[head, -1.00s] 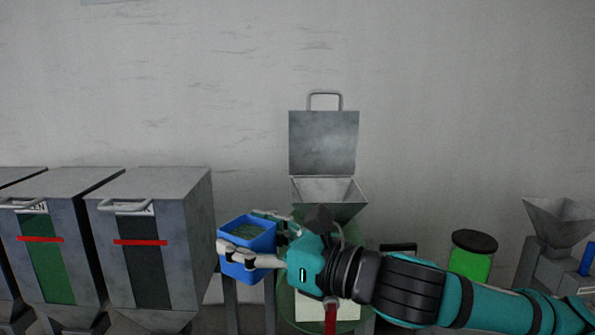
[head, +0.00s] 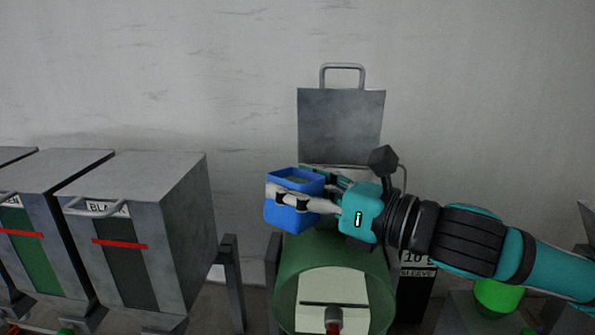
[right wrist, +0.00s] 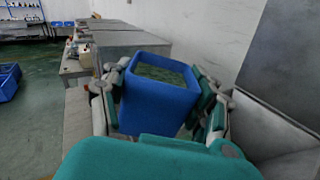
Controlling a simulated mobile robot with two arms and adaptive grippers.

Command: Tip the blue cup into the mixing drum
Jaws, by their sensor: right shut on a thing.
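My right gripper (head: 291,183) is shut on the blue cup (head: 284,217), one finger along each side. The cup is upright or nearly so and holds greenish contents; it also shows between the fingers in the right wrist view (right wrist: 155,103). The mixing drum is the green cylinder (head: 325,256) below, with a grey hopper on top and its lid (head: 340,125) standing open against the wall. In the head view the cup is above the drum's left side, and my gripper hides most of the hopper. The hopper's grey wall (right wrist: 262,115) is right of the cup in the right wrist view. My left gripper is not in view.
Grey bins (head: 180,230) with handles and red stripes stand at the left. A dark box with a white label (head: 418,257) is right of the drum. A bright green container (head: 498,296) is at the lower right. The wall is close behind.

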